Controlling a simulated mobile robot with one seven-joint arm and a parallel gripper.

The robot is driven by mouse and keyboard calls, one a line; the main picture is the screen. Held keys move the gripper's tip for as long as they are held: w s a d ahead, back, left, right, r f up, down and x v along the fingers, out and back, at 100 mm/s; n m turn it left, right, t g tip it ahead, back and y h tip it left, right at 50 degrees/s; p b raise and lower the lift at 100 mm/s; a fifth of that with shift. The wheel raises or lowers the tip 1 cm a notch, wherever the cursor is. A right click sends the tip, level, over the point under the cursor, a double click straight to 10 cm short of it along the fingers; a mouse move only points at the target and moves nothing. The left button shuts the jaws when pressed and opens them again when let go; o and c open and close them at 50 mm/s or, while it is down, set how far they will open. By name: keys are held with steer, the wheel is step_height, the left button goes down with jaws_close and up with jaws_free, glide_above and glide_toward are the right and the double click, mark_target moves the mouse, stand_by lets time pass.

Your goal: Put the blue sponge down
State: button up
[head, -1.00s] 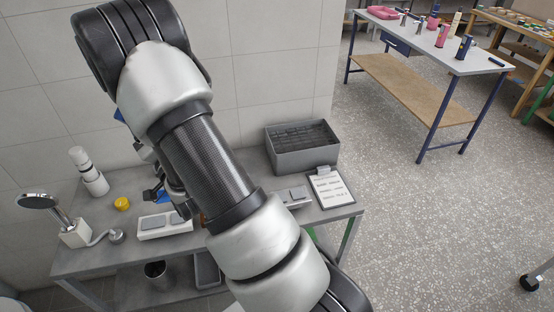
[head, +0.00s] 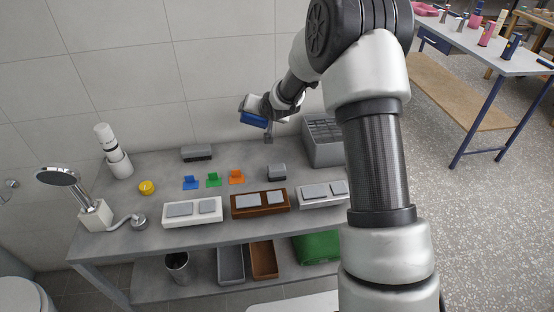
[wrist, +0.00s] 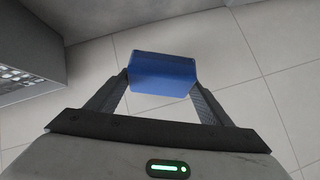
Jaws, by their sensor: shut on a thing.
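The blue sponge (wrist: 163,75) is a plain blue block held between the two fingertips of my gripper (wrist: 162,84) in the wrist view. My gripper is shut on it. In the head view the blue sponge (head: 253,119) shows at the end of my arm, raised above the back of the grey table (head: 150,205), close to the tiled wall and left of the grey bin. The fingers are hard to make out there. The wrist view looks at the tiles behind the sponge.
A grey bin (head: 322,150) stands at the right, partly behind my arm. Small blue (head: 191,183), green (head: 213,180) and orange (head: 237,177) stands sit mid-table. White (head: 193,219) and brown (head: 247,212) trays line the front. A shower head (head: 57,177) stands left. Bare tabletop lies between.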

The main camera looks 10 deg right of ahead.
steer(key=d+f+n+g+b, duration=0.1)
steer(key=d+f+n+g+h, duration=0.1)
steer(key=f, duration=0.1)
steer(key=shift+w+d+b, duration=0.15)
steer(key=shift+w+b, duration=0.05)
steer(key=shift+b, duration=0.2)
steer(key=d+g, duration=0.1)
steer(key=s+d+n+h+b, duration=0.1)
steer(key=d, duration=0.1)
steer(key=shift+s+d+f+g, duration=0.1)
steer(key=shift+s+d+g, duration=0.05)
steer(key=shift+d+g, duration=0.2)
steer(key=shift+f, duration=0.1)
step_height(320, 180, down, 10)
steer(key=shift+r+b, duration=0.2)
steer(key=shift+b, duration=0.6)
steer(key=o, duration=0.9)
